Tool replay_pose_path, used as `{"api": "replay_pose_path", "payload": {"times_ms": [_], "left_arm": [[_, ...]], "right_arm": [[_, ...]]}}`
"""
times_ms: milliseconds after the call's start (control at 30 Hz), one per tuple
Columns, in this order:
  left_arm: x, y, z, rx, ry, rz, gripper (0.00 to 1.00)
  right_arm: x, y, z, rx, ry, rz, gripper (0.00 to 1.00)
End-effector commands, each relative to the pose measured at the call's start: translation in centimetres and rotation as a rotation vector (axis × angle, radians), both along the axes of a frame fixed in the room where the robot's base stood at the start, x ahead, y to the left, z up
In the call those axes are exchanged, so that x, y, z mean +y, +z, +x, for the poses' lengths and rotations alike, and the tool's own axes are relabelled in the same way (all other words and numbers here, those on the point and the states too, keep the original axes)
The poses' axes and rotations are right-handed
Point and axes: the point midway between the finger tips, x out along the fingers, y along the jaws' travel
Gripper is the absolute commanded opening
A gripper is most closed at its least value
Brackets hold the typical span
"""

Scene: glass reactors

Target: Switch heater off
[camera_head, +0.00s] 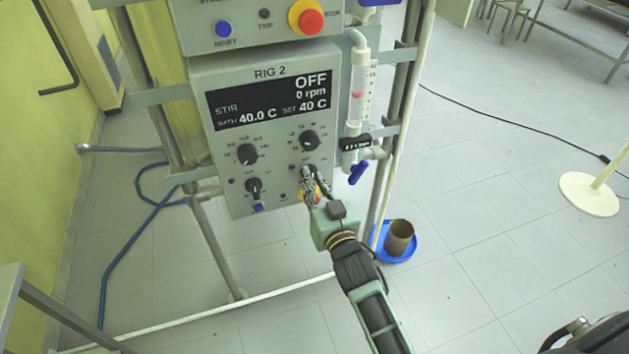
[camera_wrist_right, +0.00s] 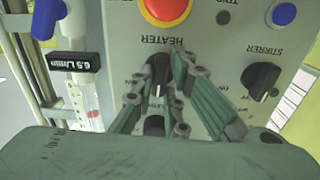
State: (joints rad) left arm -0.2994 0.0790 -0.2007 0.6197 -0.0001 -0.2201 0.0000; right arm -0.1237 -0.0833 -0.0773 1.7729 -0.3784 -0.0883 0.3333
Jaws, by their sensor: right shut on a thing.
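The RIG 2 control box (camera_head: 222,136) hangs on a metal frame in the head view. Its display (camera_head: 268,98) reads STIR OFF, 0 rpm, bath 40.0 C and set 40 C. My right gripper (camera_head: 309,176) is at the lower right of the panel. In the right wrist view, where the panel appears upside down, its fingers are shut on the black heater knob (camera_wrist_right: 158,76), beside the HEATER label (camera_wrist_right: 172,48). My left gripper is not in view.
The stirrer knob (camera_head: 254,187) and two upper knobs are nearby. A red button (camera_wrist_right: 166,8) lies just beyond the heater label. A flowmeter (camera_head: 358,90) with a blue valve handle (camera_head: 359,173) stands to the right. A blue dish (camera_head: 381,252) holds a brown cup (camera_head: 400,238).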

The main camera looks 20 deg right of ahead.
Motion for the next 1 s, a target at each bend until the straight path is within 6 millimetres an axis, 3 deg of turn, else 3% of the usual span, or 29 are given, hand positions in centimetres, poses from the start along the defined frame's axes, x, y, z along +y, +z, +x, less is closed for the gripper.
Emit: {"api": "replay_pose_path", "payload": {"times_ms": [667, 700, 900, 1000], "left_arm": [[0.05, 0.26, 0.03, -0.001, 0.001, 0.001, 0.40], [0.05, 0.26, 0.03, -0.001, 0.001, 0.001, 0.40], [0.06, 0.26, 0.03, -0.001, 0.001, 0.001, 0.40], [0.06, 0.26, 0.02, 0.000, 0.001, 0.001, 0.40]], "right_arm": [[-0.03, 0.05, 0.02, -0.003, 0.000, -0.067, 0.00], [-0.03, 0.05, 0.02, -0.003, 0.000, -0.067, 0.15], [-0.03, 0.04, 0.02, -0.003, 0.000, -0.065, 0.32], [-0.02, 0.03, 0.01, -0.003, 0.000, -0.065, 0.32]]}}
